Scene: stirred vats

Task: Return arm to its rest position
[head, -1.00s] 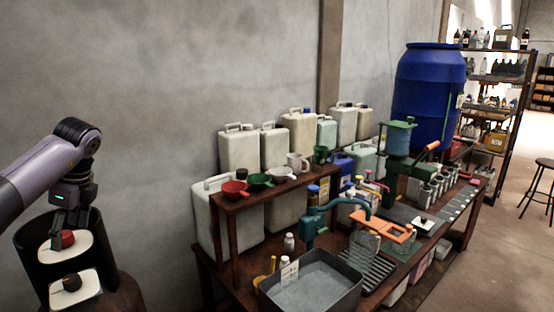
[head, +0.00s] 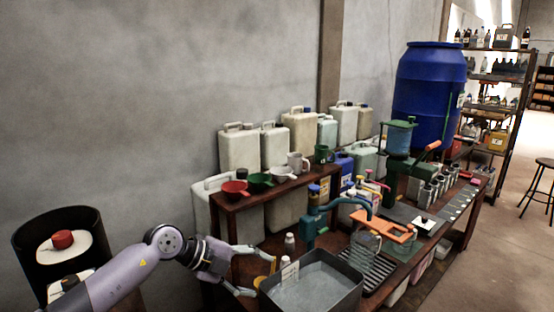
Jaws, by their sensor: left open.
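My left gripper (head: 260,272) is open, its two fingers spread apart and pointing right. Nothing shows held in it. It is at the front left of the dark wooden bench, just left of the grey basin (head: 318,283). A yellow-handled item (head: 272,265) shows by the upper fingertip; whether they touch I cannot tell. My left arm comes in from the lower left and passes in front of the black open vat (head: 28,242). A white piece with a red knob (head: 62,240) shows in the vat. My right gripper is not in view.
A raised shelf (head: 262,192) carries a red bowl (head: 234,188), green and white scoops and mugs. Pale jerrycans (head: 239,150) stand behind it. The wall area above my arm is clear.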

